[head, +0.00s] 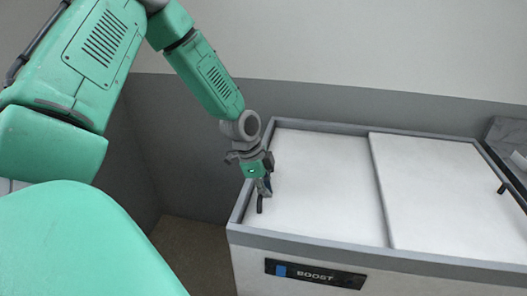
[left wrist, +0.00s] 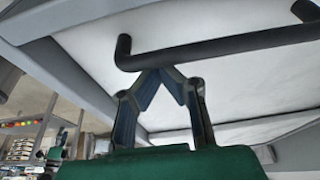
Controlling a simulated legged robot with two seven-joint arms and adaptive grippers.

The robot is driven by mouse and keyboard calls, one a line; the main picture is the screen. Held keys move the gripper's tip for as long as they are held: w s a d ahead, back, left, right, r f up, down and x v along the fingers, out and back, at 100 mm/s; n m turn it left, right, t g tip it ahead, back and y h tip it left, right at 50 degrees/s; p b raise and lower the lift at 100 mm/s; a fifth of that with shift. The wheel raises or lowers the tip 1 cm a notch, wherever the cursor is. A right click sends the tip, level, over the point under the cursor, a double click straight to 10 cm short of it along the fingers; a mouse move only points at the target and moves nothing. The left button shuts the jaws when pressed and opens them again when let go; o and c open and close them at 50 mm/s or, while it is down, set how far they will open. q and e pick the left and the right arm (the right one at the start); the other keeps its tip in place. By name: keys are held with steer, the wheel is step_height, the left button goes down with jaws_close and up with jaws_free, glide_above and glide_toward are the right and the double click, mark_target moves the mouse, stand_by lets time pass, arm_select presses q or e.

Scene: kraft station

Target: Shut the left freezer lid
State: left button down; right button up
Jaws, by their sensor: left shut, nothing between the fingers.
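The chest freezer (head: 235,233) stands ahead of me, with a grey rim and two white lids. The left lid (head: 320,190) lies flat across the left half of the top, and the right lid (head: 430,185) covers the right half. My left gripper (head: 264,192) is at the left lid's dark handle (head: 260,205), near the left edge. In the left wrist view the left gripper's fingertips (left wrist: 162,72) meet, with nothing between them, right beside the black bar handle (left wrist: 220,48). I cannot tell whether they touch it. My right gripper is out of view.
The right lid's handle (head: 502,188) is at the right edge. A label panel (head: 330,275) is on the freezer front. A grey wall stands behind, and bare floor (head: 195,250) lies left of the freezer. Shelves with goods (left wrist: 25,140) show in the left wrist view.

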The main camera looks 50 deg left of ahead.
arm_select(q)
steer(key=v, duration=1.1)
steer(key=shift+s+d+r, duration=0.2)
steer(key=shift+d+r, duration=0.05)
steer(key=shift+r, duration=0.1)
steer(key=shift+a+f, duration=0.1)
